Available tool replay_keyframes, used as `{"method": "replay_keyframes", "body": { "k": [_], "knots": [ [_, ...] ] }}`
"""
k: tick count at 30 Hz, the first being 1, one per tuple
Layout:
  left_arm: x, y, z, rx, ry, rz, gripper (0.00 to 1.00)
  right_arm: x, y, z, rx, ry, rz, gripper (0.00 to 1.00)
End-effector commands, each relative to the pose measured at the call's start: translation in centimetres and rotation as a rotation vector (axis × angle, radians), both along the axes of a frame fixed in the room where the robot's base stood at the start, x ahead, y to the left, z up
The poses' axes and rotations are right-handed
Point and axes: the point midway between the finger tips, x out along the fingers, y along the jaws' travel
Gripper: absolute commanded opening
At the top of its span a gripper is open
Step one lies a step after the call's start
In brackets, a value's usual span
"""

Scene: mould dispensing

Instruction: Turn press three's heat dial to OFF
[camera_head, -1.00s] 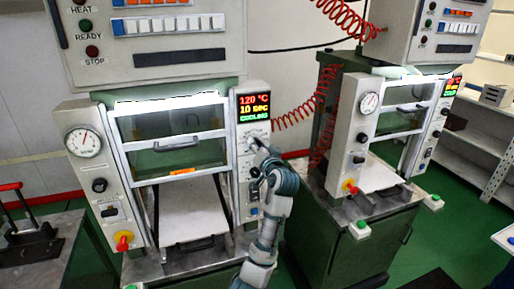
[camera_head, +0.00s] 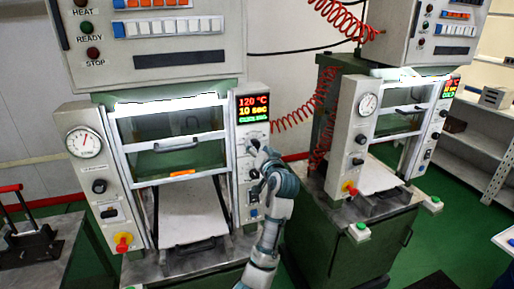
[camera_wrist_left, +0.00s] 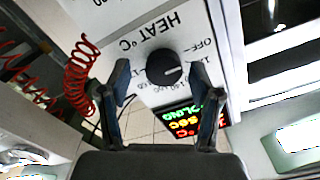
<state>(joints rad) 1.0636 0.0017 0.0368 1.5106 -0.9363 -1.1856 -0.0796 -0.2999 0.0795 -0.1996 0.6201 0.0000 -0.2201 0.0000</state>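The heat dial (camera_wrist_left: 164,68) is a round black knob under the label HEAT °C on a pale panel. OFF is printed at its upper right, with numbers around it. The exact pointer direction is hard to read. My left gripper (camera_wrist_left: 163,82) is open; its fingers appear on either side of the dial, with visible gaps. In the head view my left gripper (camera_head: 256,153) is at the right-hand panel of the nearer press (camera_head: 246,140) and hides the dial. The display (camera_head: 254,108) above reads 120 °C, 10 sec, COOLING. My right gripper is out of view.
A second press (camera_head: 350,130) stands to the right. A red coiled hose (camera_wrist_left: 80,75) hangs beside the panel in the wrist view. Other knobs and buttons sit below the gripper on the panel. A bench with a red-handled tool (camera_head: 30,240) is at left.

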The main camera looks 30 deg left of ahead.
Motion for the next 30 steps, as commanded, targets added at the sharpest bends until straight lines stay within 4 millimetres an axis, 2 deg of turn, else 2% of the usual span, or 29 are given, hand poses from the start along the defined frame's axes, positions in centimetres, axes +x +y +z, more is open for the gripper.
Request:
{"method": "replay_keyframes", "body": {
  "k": [8,21,25,30],
  "knots": [
    [-0.4,-0.3,0.2,0.001,-0.005,0.0,0.64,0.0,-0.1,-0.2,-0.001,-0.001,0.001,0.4],
    [-6.1,-7.2,0.2,0.0,-0.004,-0.002,0.64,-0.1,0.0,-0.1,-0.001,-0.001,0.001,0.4],
    [-7.1,-8.6,0.2,0.001,-0.001,-0.002,0.64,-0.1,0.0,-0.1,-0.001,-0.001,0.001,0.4],
    [-7.7,-9.2,0.3,0.002,-0.001,0.0,0.64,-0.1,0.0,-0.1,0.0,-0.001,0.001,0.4]
  ]
}}
